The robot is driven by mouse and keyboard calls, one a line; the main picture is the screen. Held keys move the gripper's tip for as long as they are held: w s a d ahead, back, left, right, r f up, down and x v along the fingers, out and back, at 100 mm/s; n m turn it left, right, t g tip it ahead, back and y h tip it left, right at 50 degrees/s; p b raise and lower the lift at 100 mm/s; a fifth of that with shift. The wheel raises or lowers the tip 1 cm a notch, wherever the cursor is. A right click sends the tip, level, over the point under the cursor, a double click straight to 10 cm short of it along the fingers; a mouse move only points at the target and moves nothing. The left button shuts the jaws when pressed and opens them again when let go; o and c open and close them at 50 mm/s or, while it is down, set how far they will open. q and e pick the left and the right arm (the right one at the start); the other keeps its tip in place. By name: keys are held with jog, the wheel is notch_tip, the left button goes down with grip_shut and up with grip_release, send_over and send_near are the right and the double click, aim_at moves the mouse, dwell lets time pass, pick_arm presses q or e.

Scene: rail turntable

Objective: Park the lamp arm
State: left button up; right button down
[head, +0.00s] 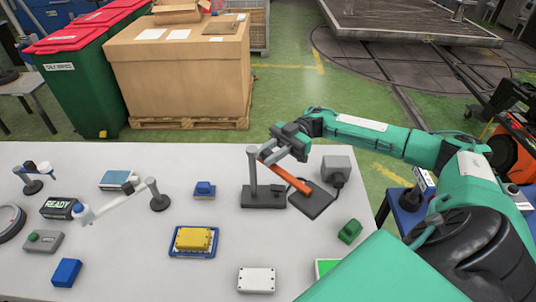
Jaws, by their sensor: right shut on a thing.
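My right gripper (270,154) comes in from the right, above the table's far edge. It is shut at the upper end of an orange bar (287,176). The bar slopes down to the right over a dark flat plate (311,203). A grey post on a dark base (263,196) stands just left of the bar; whether the bar joins the post is hidden by the gripper. A pale jointed arm (110,204) reaches left from a dark post (155,191); I cannot tell which of these is the lamp arm. My left gripper is not in view.
The white table (215,279) also holds a grey box (337,168), a yellow block on a blue tray (194,241), a white block (257,280), a green block (350,231) and a READY sign (59,208).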

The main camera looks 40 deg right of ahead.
jog(key=c, duration=1.2)
grip_release()
jog(key=shift+w+d+f, duration=0.1)
jog(key=shift+d, duration=0.4)
jog(key=w+d+b, duration=0.1)
jog(key=d+b, duration=0.4)
jog(key=d, duration=0.7)
jog(key=shift+w+d, duration=0.4)
